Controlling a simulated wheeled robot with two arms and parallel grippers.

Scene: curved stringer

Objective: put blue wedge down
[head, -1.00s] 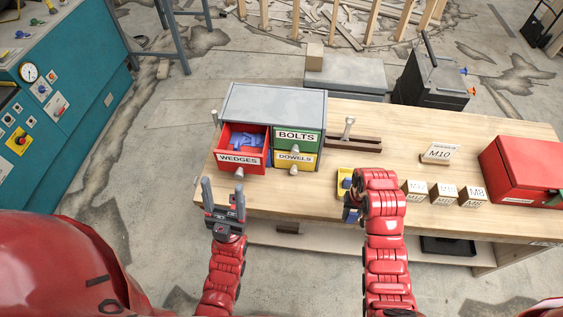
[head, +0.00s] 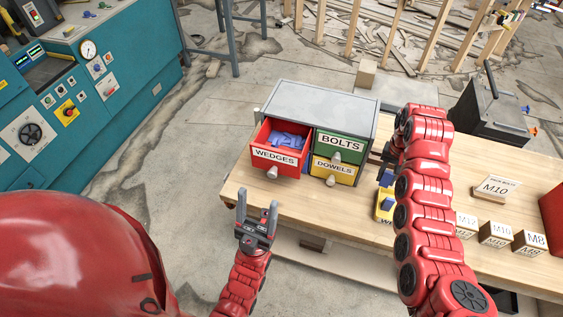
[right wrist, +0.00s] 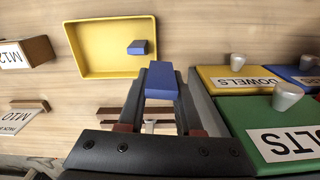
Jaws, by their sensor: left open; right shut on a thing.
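My right gripper (right wrist: 160,98) is shut on a blue wedge (right wrist: 161,78), held between its fingertips in the right wrist view. A yellow tray (right wrist: 85,66) lies just ahead of the wedge, with another small blue wedge (right wrist: 137,48) inside it. In the head view my right arm partly covers the yellow tray (head: 381,215). My left gripper (head: 257,212) is open and empty in front of the table's front edge. The red WEDGES drawer (head: 276,156) is pulled out and holds several blue wedges (head: 286,140).
The grey cabinet (head: 318,103) also has a green BOLTS drawer (head: 340,146) and a yellow DOWELS drawer (head: 333,171), both shut, close to my right gripper. Several labelled blocks (head: 495,233) and an M10 sign (head: 497,188) stand to the right on the wooden table (head: 350,205).

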